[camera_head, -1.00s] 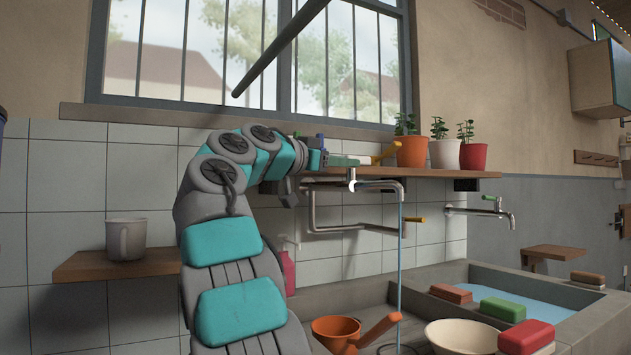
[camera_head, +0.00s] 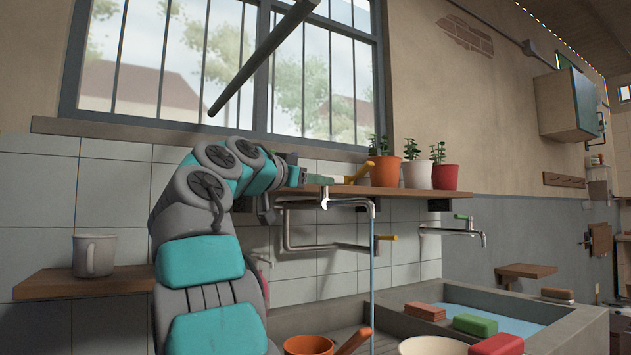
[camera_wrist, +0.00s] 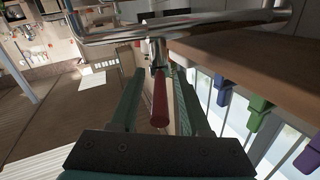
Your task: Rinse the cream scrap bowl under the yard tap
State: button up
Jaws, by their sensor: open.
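The cream bowl (camera_head: 432,346) sits low in the basin, cut off by the bottom edge of the head view. Beside and left of it, a thin stream of water (camera_head: 372,265) falls from the metal tap spout (camera_head: 350,202); its lower end is out of frame. My gripper (camera_head: 313,180) is raised at the tap, just below the window. In the wrist view its two green fingers (camera_wrist: 158,78) are open on either side of a red handle (camera_wrist: 160,102) below the chrome pipe (camera_wrist: 155,35). Contact with the handle cannot be told.
An orange scoop-like pot (camera_head: 308,346) stands left of the bowl. A second tap (camera_head: 465,230) is at right, over a water-filled trough (camera_head: 500,315) with soap blocks and brushes. A mug (camera_head: 94,255) stands at left.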

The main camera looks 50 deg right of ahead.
jog(key=a+b, duration=0.1)
jog(key=a, duration=0.6)
jog(key=shift+s+a, duration=0.3)
jog(key=shift+s, duration=0.15)
